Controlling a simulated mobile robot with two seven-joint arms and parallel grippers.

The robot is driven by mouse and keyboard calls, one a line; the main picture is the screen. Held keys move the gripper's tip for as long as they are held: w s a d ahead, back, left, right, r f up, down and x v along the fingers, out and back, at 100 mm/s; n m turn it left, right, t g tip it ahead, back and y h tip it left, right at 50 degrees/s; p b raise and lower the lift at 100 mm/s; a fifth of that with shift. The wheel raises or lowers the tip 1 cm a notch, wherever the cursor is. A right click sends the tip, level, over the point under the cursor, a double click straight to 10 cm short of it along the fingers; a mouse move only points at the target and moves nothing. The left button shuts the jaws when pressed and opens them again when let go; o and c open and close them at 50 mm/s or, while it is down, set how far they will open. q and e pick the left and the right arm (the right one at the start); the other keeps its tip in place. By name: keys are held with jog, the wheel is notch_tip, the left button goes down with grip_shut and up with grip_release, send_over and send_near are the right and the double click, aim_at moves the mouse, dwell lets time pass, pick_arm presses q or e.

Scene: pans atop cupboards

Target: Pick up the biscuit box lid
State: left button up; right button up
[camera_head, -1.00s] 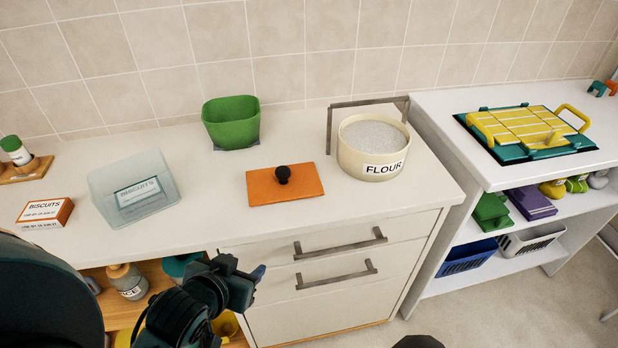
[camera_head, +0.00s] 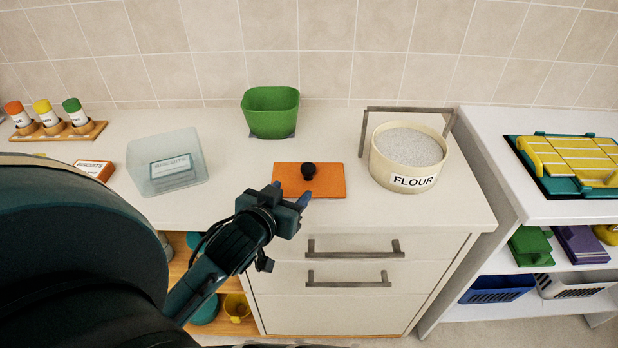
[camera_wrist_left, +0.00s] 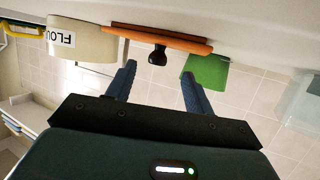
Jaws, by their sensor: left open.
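The biscuit box lid is an orange rectangular plate (camera_head: 328,184) with a round black knob (camera_head: 308,171), lying flat on the white counter. It also shows in the wrist view (camera_wrist_left: 185,41), where the picture is upside down. The clear biscuit box (camera_head: 150,165) with a BISCUITS label stands open to its left. My left gripper (camera_head: 290,194) is open and empty at the lid's near left edge. In the wrist view the knob lies ahead, between the lines of my two fingers (camera_wrist_left: 159,76), and apart from them. My right gripper is not in view.
A green container (camera_head: 271,112) stands behind the lid. A flour tub (camera_head: 400,178) with a metal frame stands to its right. An orange-white biscuit packet (camera_head: 94,170) and a spice rack (camera_head: 60,131) are at the left. Drawers with bar handles (camera_head: 355,254) are below the counter edge.

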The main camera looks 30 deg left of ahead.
aim_at(306, 176)
pick_arm(q)
jog(key=x, duration=0.8)
jog(key=shift+w+r+p, duration=0.15)
jog(key=shift+r+p, duration=0.15)
jog(key=shift+p, duration=0.1)
jog(key=c, duration=1.1)
